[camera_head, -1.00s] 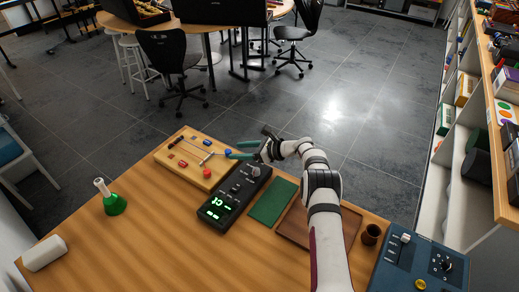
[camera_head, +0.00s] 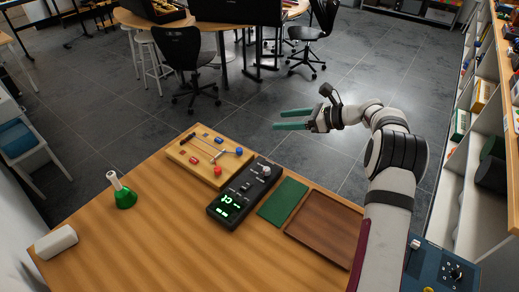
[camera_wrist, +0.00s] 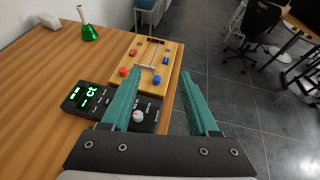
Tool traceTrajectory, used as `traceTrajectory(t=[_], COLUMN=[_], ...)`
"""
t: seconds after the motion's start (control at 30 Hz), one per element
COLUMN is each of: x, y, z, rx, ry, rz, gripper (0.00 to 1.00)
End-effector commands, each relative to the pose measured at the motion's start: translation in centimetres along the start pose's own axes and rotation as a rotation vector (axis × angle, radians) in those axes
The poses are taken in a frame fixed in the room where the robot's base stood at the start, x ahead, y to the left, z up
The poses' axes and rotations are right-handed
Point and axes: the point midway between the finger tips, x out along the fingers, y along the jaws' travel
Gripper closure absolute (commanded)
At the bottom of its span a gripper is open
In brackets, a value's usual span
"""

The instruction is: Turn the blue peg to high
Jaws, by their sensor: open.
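The wooden board (camera_head: 207,172) lies at the table's far edge. A blue peg (camera_head: 239,151) stands at its right side and a red peg (camera_head: 217,171) at its near corner. In the wrist view the blue peg (camera_wrist: 157,79) and the red peg (camera_wrist: 123,72) show on the board's near side. Metal rods and small coloured blocks are also on the board. My gripper (camera_head: 276,119) is open and empty, in the air beyond the table edge, to the right of the board. Its green fingers (camera_wrist: 161,72) are spread and apart from the blue peg.
A black instrument (camera_head: 243,193) with a lit green display and grey knob stands between board and green mat (camera_head: 283,200). A brown tray (camera_head: 325,229), blue control box (camera_head: 445,270), green bell-like item (camera_head: 124,196) and white block (camera_head: 56,241) are also on the table. The front left is clear.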

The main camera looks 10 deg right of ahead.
Motion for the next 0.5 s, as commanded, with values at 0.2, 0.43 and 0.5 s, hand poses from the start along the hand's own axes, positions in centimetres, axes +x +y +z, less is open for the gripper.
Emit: traceTrajectory(t=[0.2, 0.43, 0.5], x=[3.3, -1.2, 0.5], y=[14.9, 12.8, 11.5], z=[-12.3, -11.2, -7.7], rx=[-0.947, 2.054, 1.685], ry=[0.632, -0.734, -0.482], rz=[0.831, -2.169, -1.946], gripper=[0.40, 0.40, 0.40])
